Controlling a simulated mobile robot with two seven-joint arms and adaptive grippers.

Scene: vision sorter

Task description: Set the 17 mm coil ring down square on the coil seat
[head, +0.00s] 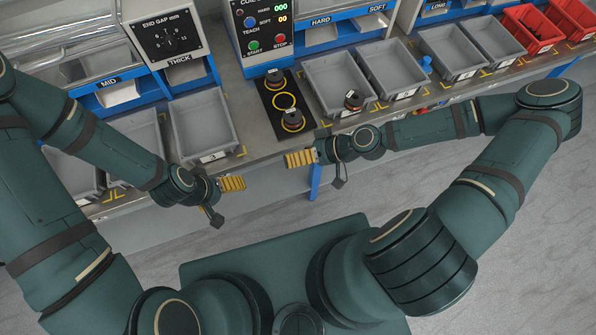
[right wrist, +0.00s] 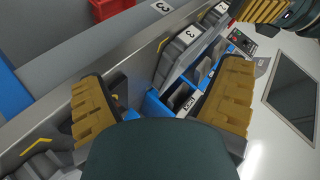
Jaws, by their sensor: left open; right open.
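A black mat (head: 262,92) with yellow circles lies on the bench at centre in the head view. Dark round pieces with copper-coloured bands sit at its far end (head: 274,78) and near end (head: 293,121); the middle circle is empty. I cannot tell which is the 17 mm coil ring or the coil seat. My left gripper (head: 232,184) is open and empty before the bench edge. My right gripper (head: 300,159) is open just below the mat; its yellow fingers (right wrist: 162,100) hold nothing in the right wrist view.
Grey bins stand left (head: 203,125) and right (head: 338,84) of the mat. Red bins (head: 532,28) are at the far right. A control box (head: 262,28) and an END GAP gauge (head: 166,36) stand behind. The floor before the bench is clear.

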